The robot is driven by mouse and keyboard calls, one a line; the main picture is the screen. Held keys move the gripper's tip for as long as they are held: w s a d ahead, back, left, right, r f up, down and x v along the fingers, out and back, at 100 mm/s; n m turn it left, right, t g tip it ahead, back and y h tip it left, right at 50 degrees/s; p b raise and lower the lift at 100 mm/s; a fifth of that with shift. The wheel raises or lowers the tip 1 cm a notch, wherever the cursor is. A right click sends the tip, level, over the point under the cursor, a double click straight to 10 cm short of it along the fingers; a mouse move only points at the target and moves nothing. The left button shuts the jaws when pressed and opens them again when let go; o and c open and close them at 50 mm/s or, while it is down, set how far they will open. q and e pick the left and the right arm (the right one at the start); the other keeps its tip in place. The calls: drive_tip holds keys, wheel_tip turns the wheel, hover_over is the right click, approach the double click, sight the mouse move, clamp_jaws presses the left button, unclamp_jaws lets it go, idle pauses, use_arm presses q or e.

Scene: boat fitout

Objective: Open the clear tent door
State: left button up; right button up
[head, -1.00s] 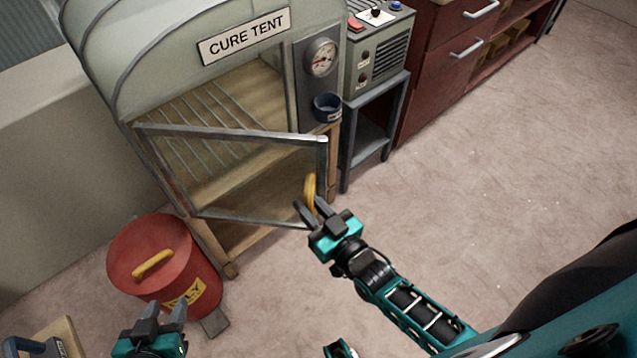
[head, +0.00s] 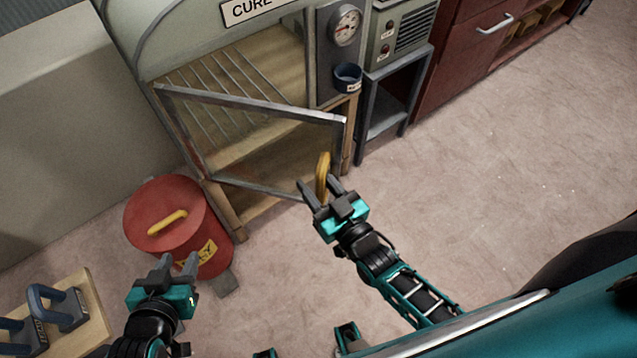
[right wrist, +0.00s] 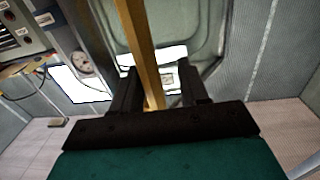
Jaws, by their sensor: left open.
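The clear door (head: 250,103) of the cure tent (head: 185,40) has a grey metal frame. It is hinged at the left and stands ajar, its right edge swung out from the opening. A yellow handle (head: 323,172) is at its right edge. My right gripper (head: 320,184) is at this handle, its fingers on either side. In the right wrist view the yellow handle (right wrist: 143,50) passes between the spread fingers (right wrist: 160,88), with a gap showing beside it. My left gripper (head: 176,266) is open and empty, in front of the red bin.
A red bin (head: 155,200) with a yellow handle stands at lower left, near a wooden board (head: 90,315) with dark-handled items. A grey stand (head: 395,90) is to the right. The floor at right is clear.

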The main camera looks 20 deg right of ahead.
drive_tip(key=shift+s+d, duration=0.1)
drive_tip(key=shift+d, duration=0.05)
drive_tip(key=v, duration=1.2)
drive_tip(key=shift+s, duration=0.4)
